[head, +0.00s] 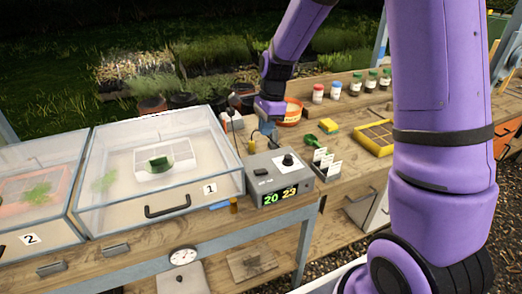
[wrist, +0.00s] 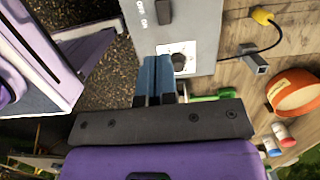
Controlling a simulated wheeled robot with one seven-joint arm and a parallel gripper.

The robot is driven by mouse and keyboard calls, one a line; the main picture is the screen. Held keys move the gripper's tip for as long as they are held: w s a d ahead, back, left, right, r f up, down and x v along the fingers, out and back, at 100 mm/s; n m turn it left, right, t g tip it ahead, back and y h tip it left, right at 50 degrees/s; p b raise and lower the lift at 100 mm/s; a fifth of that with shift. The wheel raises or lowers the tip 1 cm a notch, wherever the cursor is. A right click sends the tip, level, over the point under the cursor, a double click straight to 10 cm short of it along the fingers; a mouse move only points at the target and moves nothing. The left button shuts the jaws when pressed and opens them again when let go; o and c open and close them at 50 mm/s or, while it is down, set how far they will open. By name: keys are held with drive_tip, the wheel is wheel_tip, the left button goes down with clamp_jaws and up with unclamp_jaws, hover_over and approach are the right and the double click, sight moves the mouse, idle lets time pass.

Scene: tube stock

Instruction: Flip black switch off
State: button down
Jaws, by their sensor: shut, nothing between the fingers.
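The black switch (head: 261,171) is a small dark rocker on top of the grey control box (head: 258,187). In the wrist view the black switch (wrist: 165,12) is at the top edge, beside OFF and ON lettering; its tilt is too small to tell. My gripper (head: 268,129) is above and behind the box in the head view, apart from the switch. In the wrist view my gripper (wrist: 155,60) has its blue fingers together and empty, pointing toward the box near the round knob (wrist: 180,62).
The clear case marked 1 (head: 160,210) stands left of the box. A green scoop (head: 310,140), white label cards (head: 327,162) and an orange pot (head: 291,112) are right and behind. A cable with a yellow plug (head: 251,146) lies behind the box. Bench space right is partly clear.

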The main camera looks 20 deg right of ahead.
sight(256, 173)
drive_tip(key=shift+s+a, duration=0.25)
drive_tip(key=shift+a, duration=0.2)
idle(0.3)
drive_tip(key=f, duration=0.4)
drive_tip(key=a+f, duration=0.1)
drive_tip(key=f, duration=0.4)
drive_tip(key=a+f, duration=0.1)
drive_tip(key=f, duration=0.3)
drive_tip(key=shift+a+f, duration=0.1)
drive_tip(key=shift+f, duration=0.3)
